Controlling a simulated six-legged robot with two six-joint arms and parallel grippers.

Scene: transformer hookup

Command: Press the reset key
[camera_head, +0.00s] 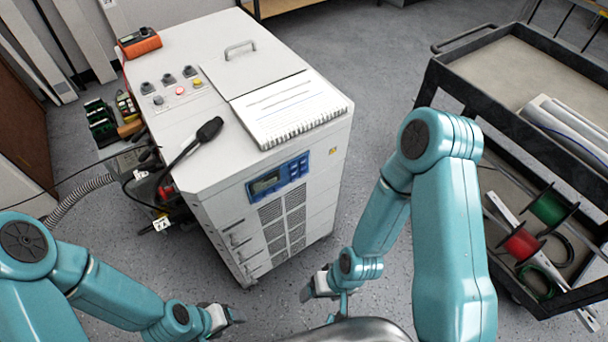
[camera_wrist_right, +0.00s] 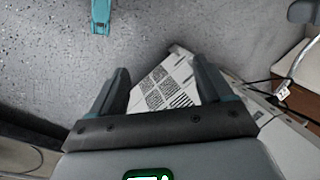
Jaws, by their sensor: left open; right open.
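The white cabinet (camera_head: 185,140) stands left of centre in the head view. A blue control panel (camera_head: 278,177) with a small display and keys is on its front face. The keys are too small to read, so I cannot tell which is the reset key. My left gripper (camera_head: 232,315) is open and empty, low in front of the cabinet. My right gripper (camera_head: 312,289) is open and empty, below and right of the panel. In the right wrist view the cabinet's vents (camera_wrist_right: 165,90) show beyond its open fingers (camera_wrist_right: 163,78).
A spiral notebook (camera_head: 290,108), a black cable plug (camera_head: 208,130) and an orange device (camera_head: 139,42) lie on the cabinet top. Cables and a grey hose (camera_head: 75,197) are at its left. A black cart (camera_head: 470,82) with wire spools stands at right. Grey floor is clear between.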

